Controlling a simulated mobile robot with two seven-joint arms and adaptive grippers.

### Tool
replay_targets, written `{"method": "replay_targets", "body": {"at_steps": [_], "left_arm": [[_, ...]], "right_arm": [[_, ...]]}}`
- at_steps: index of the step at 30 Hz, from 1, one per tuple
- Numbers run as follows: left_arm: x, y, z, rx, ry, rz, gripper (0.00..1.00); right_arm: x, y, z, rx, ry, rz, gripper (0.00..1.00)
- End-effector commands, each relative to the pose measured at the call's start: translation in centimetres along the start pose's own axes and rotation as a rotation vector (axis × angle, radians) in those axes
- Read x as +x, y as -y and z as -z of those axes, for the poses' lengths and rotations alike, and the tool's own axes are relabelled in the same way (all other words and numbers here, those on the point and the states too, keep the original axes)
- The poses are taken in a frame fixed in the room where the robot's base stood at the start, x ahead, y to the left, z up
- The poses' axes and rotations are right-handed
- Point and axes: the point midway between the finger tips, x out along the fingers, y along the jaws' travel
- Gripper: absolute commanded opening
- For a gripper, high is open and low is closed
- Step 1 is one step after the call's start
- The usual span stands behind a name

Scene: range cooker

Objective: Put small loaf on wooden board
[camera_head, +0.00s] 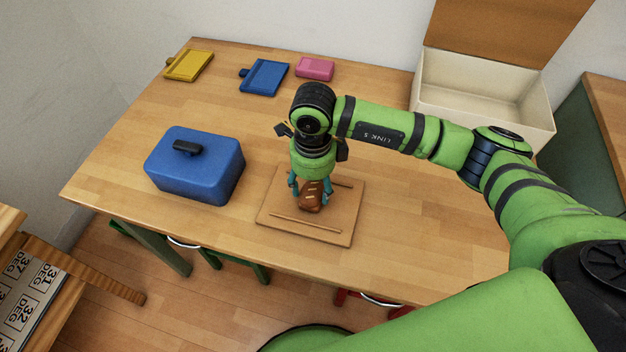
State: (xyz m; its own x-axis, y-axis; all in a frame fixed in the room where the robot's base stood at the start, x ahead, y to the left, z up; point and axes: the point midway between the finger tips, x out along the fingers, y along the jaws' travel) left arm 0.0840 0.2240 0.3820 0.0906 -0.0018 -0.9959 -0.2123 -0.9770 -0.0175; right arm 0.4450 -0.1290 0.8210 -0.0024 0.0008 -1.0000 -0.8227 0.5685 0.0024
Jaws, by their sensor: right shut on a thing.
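The small loaf (312,196) is brown with light marks on top. It shows over the middle of the wooden board (288,229), a flat board with raised strips that lies on the table. My right gripper (312,192) points down over the board and is shut on the loaf, with a finger on each side of it. I cannot tell whether the loaf touches the board. The gripper and wrist hide the back part of the board. My left gripper is not in view.
A blue lidded box (195,168) stands left of the board on the wooden table (400,240). Yellow (189,65), blue (264,77) and pink (314,68) items lie at the back. An open cream box (483,95) stands at the back right. Free table lies right of the board.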

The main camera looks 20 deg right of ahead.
Motion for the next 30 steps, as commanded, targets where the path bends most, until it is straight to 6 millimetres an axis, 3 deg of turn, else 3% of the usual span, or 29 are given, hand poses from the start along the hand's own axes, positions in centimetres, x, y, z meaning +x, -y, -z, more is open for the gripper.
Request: {"method": "replay_targets", "body": {"at_steps": [11,12,13,24,30], "left_arm": [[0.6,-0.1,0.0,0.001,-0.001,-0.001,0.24],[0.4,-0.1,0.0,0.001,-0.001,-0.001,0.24],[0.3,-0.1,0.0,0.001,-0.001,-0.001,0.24],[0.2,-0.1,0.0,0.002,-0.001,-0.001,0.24],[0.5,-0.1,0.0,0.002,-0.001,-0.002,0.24]], "right_arm": [[0.6,0.0,0.0,0.0,0.002,0.001,0.27],[0.4,0.0,0.0,0.0,0.002,0.001,0.75],[0.4,0.0,0.0,0.0,0.002,0.001,0.83],[0.2,0.0,0.0,0.0,0.002,0.001,0.83],[-1.8,0.1,-0.1,-0.001,0.005,0.005,0.83]]}}
